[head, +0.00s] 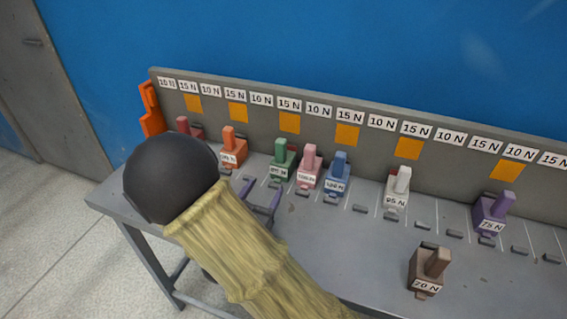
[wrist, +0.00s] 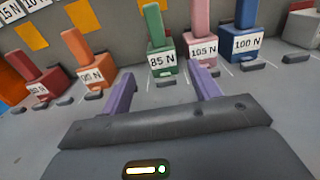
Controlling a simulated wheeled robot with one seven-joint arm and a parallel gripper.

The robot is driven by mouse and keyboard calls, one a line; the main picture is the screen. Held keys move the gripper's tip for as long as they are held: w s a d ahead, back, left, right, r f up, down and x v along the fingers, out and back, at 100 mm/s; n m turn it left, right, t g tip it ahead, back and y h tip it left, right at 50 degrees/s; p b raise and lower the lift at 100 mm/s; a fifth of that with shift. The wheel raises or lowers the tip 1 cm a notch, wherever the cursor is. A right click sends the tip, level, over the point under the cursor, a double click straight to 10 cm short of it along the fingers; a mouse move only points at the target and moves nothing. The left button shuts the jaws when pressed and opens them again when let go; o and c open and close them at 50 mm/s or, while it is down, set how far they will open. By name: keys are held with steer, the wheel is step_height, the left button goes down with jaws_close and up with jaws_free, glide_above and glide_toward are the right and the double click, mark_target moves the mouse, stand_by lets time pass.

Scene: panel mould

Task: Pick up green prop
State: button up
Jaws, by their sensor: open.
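The green prop (head: 280,162) stands upright on the grey bench, close to the back panel, between an orange prop on its left and a pink prop on its right. In the wrist view the green prop (wrist: 161,52) carries a label reading 85 N. My gripper (head: 262,188) is open and empty, its two purple fingers in front of the green prop and apart from it. In the wrist view the fingers of my gripper (wrist: 163,82) frame the space before the prop's base. My arm hides part of the bench.
Nearby stand an orange prop (head: 230,150), a pink prop (head: 309,165), a blue prop (head: 338,175) and a red prop (wrist: 40,75). A white prop (head: 398,188), a purple prop (head: 493,212) and a brown prop (head: 430,270) stand farther right. Small grey blocks line the bench.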

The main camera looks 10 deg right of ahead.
mark_target(280, 164)
steer(key=x, duration=0.9)
steer(key=shift+w+d+f, duration=0.1)
steer(key=shift+w+d, duration=0.05)
steer(key=shift+w, duration=0.15)
steer(key=shift+s, duration=0.1)
steer(key=x, duration=0.5)
steer(key=shift+d+f, duration=0.1)
steer(key=shift+c, duration=0.2)
steer(key=c, duration=0.9)
